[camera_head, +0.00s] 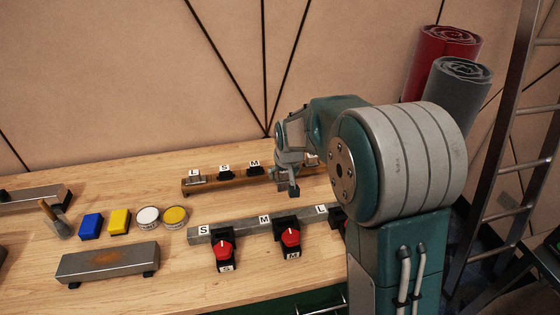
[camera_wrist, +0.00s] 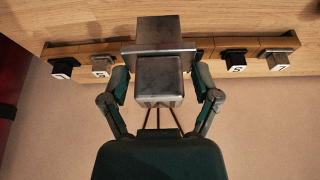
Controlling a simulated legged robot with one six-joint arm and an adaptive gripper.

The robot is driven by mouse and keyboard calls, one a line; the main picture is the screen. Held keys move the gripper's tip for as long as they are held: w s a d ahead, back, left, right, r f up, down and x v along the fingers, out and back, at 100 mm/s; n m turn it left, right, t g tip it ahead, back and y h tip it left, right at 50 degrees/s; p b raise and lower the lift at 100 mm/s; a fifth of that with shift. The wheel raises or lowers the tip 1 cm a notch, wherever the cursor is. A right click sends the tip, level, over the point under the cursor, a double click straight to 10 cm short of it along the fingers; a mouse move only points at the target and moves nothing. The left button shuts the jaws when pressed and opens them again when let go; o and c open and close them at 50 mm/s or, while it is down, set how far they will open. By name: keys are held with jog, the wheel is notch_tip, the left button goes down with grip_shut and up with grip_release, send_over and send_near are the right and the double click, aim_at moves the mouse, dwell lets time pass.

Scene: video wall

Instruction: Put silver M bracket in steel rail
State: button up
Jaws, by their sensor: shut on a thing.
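My gripper (camera_wrist: 160,92) is shut on a silver bracket (camera_wrist: 158,75), a blocky metal piece between its two fingers in the wrist view. No letter shows on it there. In the head view my gripper (camera_head: 291,178) is over the right part of the wooden rail (camera_head: 240,177); the bracket is hard to make out. I cannot tell whether it touches that rail. The steel rail (camera_head: 248,225) lies nearer on the bench, with slots marked S, M and L. Black brackets with red knobs sit at S (camera_head: 223,242) and M (camera_head: 289,237); my arm partly hides the L end.
Other brackets sit on the wooden rail, including a silver L (camera_head: 195,179), a black S (camera_head: 226,172) and a black M (camera_head: 254,168). Blue (camera_head: 91,226) and yellow (camera_head: 119,222) blocks, two tins and a metal bar (camera_head: 108,262) are at left. Bare bench lies between the rails.

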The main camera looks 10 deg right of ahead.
send_over(284, 218)
jog(key=shift+s+f, duration=0.2)
jog(key=shift+f, duration=0.7)
jog(key=shift+s+f, duration=0.15)
jog(key=shift+f, duration=0.75)
jog(key=shift+s+f, duration=0.2)
jog(key=shift+f, duration=0.7)
jog(key=shift+f, duration=2.65)
jog(key=o, duration=1.1)
jog(key=shift+o, duration=0.2)
notch_tip(284, 218, up, 7)
dwell(0.4)
